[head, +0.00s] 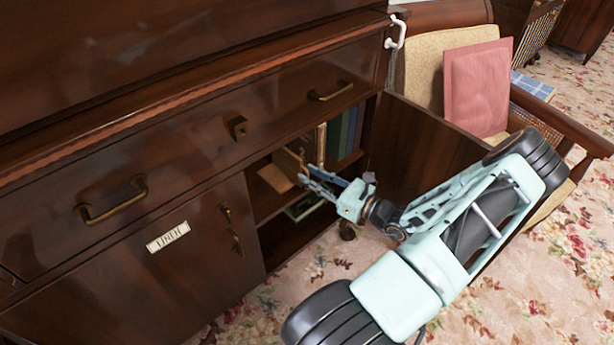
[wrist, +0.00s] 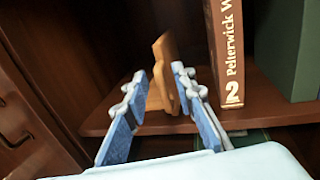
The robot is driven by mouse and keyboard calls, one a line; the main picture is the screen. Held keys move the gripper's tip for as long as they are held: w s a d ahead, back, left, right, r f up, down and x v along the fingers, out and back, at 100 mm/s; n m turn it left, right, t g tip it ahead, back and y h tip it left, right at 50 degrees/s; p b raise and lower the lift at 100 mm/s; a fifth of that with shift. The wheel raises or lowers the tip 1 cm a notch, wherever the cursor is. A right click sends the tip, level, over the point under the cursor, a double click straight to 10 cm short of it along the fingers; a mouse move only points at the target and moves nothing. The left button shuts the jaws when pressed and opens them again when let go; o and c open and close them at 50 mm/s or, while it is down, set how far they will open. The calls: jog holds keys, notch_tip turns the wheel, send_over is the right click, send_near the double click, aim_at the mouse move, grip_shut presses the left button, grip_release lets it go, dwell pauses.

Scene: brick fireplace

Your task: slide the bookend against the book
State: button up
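The bookend (head: 276,178) is a light-brown wooden piece on a shelf inside the open cabinet. In the wrist view the bookend (wrist: 162,62) stands upright just left of the book. The book (head: 321,144) also shows in the head view. My gripper (head: 305,174) reaches into the cabinet. In the wrist view my gripper (wrist: 159,76) is open, its fingertips on either side of the bookend; the right one overlaps its edge. I cannot tell whether they touch it.
Green books (head: 347,132) stand right of the brown book. The shelf edge (wrist: 200,121) runs below the fingers, with a green item (head: 303,207) on the level underneath. The open cabinet door (head: 425,140) is at the right; the "LINEN" door (head: 130,270) is shut at the left.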

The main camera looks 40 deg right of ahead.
jog(key=shift+x, duration=0.85)
jog(key=shift+c, duration=0.5)
grip_shut()
jog(key=shift+a, duration=0.1)
